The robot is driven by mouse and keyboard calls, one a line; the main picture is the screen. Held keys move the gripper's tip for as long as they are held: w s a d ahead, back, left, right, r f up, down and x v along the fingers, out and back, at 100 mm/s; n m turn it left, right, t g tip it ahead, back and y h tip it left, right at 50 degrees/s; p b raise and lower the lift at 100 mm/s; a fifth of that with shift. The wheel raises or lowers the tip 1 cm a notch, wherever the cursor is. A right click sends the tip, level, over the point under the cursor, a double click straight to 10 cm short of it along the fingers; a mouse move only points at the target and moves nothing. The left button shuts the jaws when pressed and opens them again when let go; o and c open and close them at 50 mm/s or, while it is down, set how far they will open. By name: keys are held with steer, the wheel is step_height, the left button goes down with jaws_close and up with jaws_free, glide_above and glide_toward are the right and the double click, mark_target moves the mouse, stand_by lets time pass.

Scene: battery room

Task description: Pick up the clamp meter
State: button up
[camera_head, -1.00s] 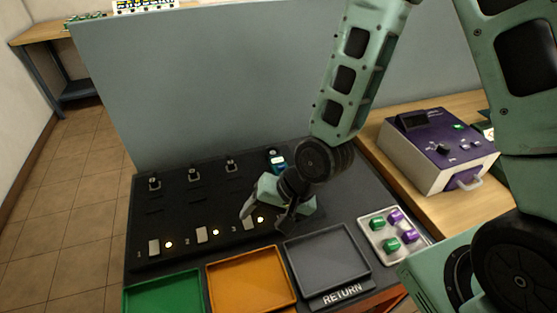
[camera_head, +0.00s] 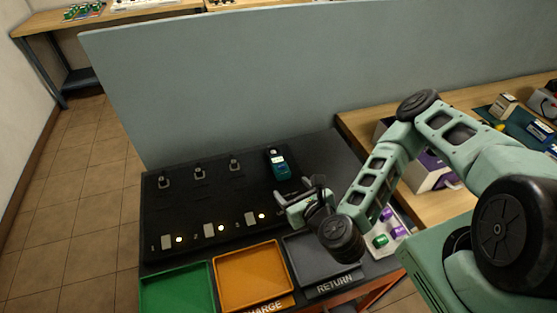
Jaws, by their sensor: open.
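I cannot make out the clamp meter with certainty. A teal device (camera_head: 279,164) with a dark top and a pale label stands at the fourth place of the black panel; I cannot tell whether it is the meter. Small blue and white items (camera_head: 541,130) lie on a dark green mat at the far right, too small to identify. My gripper (camera_head: 292,193) is open and looks empty, above the panel's right part, just below the teal device in the picture.
Green (camera_head: 178,290), orange (camera_head: 252,278) and grey RETURN (camera_head: 318,262) trays line the panel's front. A tray of green and purple pieces (camera_head: 381,241) is partly behind my arm. A grey partition (camera_head: 250,90) stands behind. My arm partly hides a purple-and-white box (camera_head: 428,175).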

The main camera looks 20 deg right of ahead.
steer(key=shift+s+d+f+m+h+b, duration=0.1)
steer(key=shift+d+m+h+b, duration=0.1)
steer(key=shift+d+m+h, duration=0.3)
steer(key=shift+d+f+m+h+b, duration=0.1)
steer(key=shift+d+m+h+b, duration=0.2)
steer(key=shift+m, duration=0.4)
steer(key=b, duration=0.5)
glide_toward(281, 164)
steer(key=x, duration=0.4)
steer(key=shift+f, duration=0.3)
steer(key=shift+r+b+x, duration=0.2)
steer(key=shift+b+x, duration=0.9)
steer(key=shift+x, duration=2.05)
steer(key=shift+a, duration=0.1)
steer(key=c, duration=1.2)
steer(key=shift+r, duration=0.2)
